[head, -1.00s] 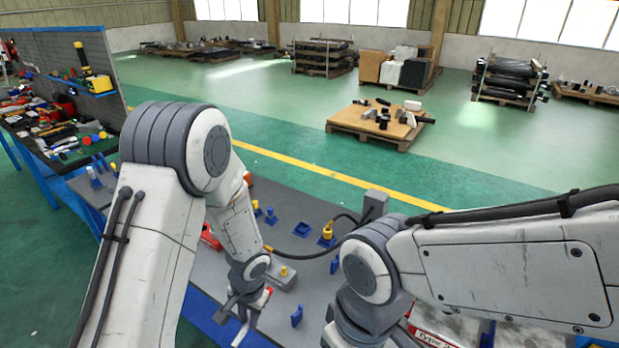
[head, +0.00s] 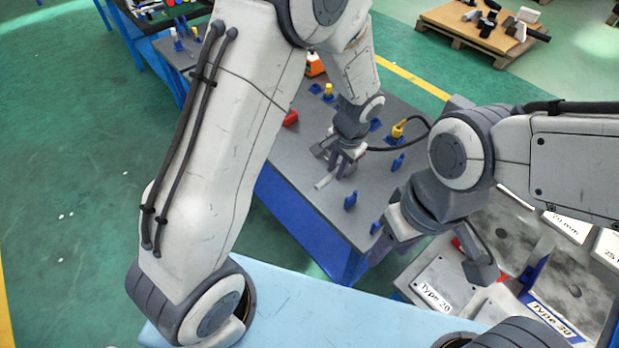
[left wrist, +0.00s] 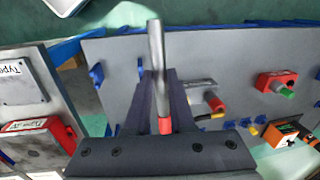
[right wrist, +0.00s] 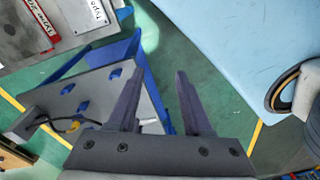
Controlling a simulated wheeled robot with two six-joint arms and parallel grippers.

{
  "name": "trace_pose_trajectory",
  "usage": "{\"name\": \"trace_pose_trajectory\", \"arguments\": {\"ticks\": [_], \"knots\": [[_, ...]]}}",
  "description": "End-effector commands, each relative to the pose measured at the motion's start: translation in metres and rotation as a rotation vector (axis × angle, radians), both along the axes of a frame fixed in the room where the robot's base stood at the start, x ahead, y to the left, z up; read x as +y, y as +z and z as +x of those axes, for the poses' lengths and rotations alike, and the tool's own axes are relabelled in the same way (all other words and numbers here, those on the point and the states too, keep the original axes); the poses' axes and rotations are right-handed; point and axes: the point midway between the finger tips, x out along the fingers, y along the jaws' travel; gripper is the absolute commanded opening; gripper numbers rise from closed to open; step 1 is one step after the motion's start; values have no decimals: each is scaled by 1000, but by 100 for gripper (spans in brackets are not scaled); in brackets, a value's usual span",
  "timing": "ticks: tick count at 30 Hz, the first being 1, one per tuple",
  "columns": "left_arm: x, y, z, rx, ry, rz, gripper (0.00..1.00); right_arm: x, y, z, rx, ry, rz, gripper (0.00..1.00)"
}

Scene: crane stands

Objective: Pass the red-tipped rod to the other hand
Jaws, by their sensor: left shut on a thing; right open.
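The red-tipped rod is a slim grey bar, seen in the left wrist view (left wrist: 157,60) with its red end between the finger bases. My left gripper (left wrist: 160,80) is shut on the rod near that end, and the grey length sticks out past the fingertips. In the head view the rod's pale end (head: 325,181) shows beside my left gripper (head: 338,166), over the grey table. My right gripper (head: 425,258) is open and empty, to the right and nearer, apart from the rod. Its spread fingers also show in the right wrist view (right wrist: 157,82).
The grey table (head: 285,175) carries several blue holders and a yellow connector (head: 398,129) on a black cable. Labelled plates, one "Type 20" (head: 437,296), lie at the right near my right gripper. A light blue surface (head: 300,315) lies in front.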

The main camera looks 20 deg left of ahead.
Motion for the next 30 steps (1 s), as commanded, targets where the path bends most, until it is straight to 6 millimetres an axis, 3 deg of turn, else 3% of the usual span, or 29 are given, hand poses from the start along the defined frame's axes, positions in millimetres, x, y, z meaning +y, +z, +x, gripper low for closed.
{"name": "trace_pose_trajectory", "arguments": {"ticks": [1, 6, 9, 10, 16, 20, 25, 30], "knots": [[-13, 8, 7, -5, -55, -3, 0, 0, 0, 0, 0, 0, 0, 50], [-41, 25, 20, -2, -202, -3, 0, 0, 0, 0, 0, 0, 0, 50], [-51, 31, 25, 0, -254, -2, 0, 0, 0, 0, 0, 0, 0, 50], [-53, 31, 25, 2, -266, -2, 0, 0, 0, 0, 0, 0, 0, 57], [-58, 35, 28, 3, -295, -1, 0, -6, -1, 16, 26, -94, -33, 57], [-58, 35, 28, 2, -294, -2, 0, -13, 2, 52, 78, -275, -85, 57], [-57, 35, 28, 2, -293, -1, 0, -17, 9, 120, 165, -570, -146, 57], [-57, 35, 28, 2, -293, -1, 0, -36, 4, 187, 251, -861, -207, 57]]}}
